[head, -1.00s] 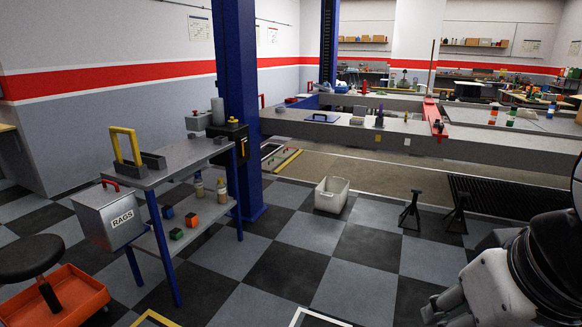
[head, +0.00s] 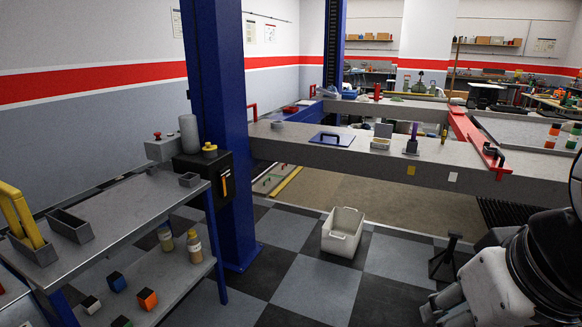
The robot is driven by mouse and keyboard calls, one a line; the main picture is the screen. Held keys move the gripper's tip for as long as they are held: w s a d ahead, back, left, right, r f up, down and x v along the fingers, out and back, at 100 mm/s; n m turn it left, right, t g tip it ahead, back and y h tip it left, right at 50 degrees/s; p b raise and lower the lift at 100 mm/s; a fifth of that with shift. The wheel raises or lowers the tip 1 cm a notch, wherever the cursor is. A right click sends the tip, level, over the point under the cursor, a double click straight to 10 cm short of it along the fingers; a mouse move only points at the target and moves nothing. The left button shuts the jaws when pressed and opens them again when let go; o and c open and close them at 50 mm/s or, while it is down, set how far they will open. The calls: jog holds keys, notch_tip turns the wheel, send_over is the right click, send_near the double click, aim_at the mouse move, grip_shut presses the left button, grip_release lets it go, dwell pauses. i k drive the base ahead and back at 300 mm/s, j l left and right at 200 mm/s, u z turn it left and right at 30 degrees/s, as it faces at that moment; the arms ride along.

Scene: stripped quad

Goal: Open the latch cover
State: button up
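No part in the head view is clearly marked as the latch cover. A black box (head: 207,180) is fixed to the side of the blue post, with a yellow knob (head: 209,150) on top and an orange-yellow lever-like strip (head: 225,185) on its front. A flat blue plate with a dark handle (head: 332,138) lies on the grey lift runway and looks closed. My arm's white and black links fill the lower right.
A grey metal cart (head: 110,222) stands at left, with a yellow handle (head: 20,215), bottles and small blocks. The blue post (head: 218,70) rises beside it. A white bin (head: 343,232) and a black jack stand (head: 446,257) stand on the checkered floor. Floor between cart and bin is clear.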

aim_at(344, 140)
jog(key=i, duration=2.75)
jog(key=i+z, duration=0.15)
jog(key=i, duration=0.45)
jog(key=i+j, duration=0.15)
jog(key=i, duration=0.5)
jog(key=z, duration=0.05)
